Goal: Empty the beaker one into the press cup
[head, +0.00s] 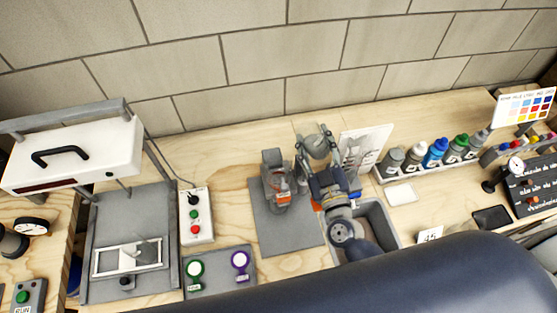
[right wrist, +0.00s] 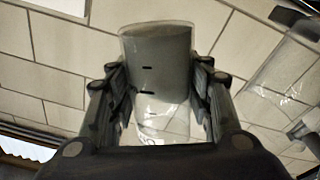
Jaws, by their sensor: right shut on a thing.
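My right gripper (head: 318,150) is shut on a beaker (right wrist: 157,75), a clear vessel with black marks. Grey material fills the part of it at the top of the right wrist view; the part nearer my fingers is clear. In the head view the beaker (head: 319,146) shows greyish above my wrist, over the bench and right of a small grey stand (head: 272,160). The stand has orange parts and a clear piece low down; I cannot tell whether this is the press cup. A second clear vessel (right wrist: 285,75) shows at right in the right wrist view. My left gripper is out of view.
The stand is on a grey mat (head: 270,228), with a grey bin (head: 376,222) to its right. A bottle rack (head: 390,172) is farther right. At left are a white-topped press (head: 90,155) and a button box (head: 196,215). A brick wall is behind.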

